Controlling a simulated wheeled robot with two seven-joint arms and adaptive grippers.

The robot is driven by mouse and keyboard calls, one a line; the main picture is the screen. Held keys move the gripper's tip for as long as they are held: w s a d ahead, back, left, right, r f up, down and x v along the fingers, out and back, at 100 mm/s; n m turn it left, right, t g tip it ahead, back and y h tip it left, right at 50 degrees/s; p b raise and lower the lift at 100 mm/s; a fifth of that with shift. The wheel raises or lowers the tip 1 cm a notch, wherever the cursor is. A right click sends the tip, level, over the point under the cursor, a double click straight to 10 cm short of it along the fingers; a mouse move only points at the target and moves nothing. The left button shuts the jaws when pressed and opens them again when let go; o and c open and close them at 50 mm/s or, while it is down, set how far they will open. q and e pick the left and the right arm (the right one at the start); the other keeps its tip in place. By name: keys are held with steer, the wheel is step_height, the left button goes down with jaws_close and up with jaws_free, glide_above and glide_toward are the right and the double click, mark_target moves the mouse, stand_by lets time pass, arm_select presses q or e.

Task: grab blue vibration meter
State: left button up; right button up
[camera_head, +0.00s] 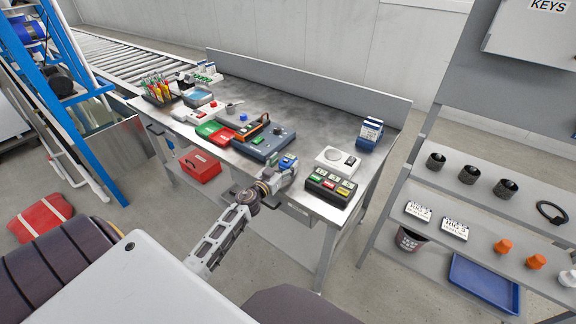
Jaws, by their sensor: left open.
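A small blue device (288,160), which looks like the blue vibration meter, lies near the front edge of the metal workbench (318,110). My left gripper (288,172) is open right at it, over the bench's front edge. The gripper partly hides the device, and I cannot tell whether they touch. My right gripper is not in view.
A grey-blue instrument box (266,143) and red and green trays (215,131) lie left of the gripper. A black box with coloured buttons (331,186) and a white unit (337,160) stand close on the right. A blue holder (370,134) stands farther back; the rear middle is clear.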

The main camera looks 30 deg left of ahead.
arm_select(q)
steer(key=shift+c, duration=0.4)
steer(key=c, duration=1.3)
steer(key=shift+r, duration=0.15)
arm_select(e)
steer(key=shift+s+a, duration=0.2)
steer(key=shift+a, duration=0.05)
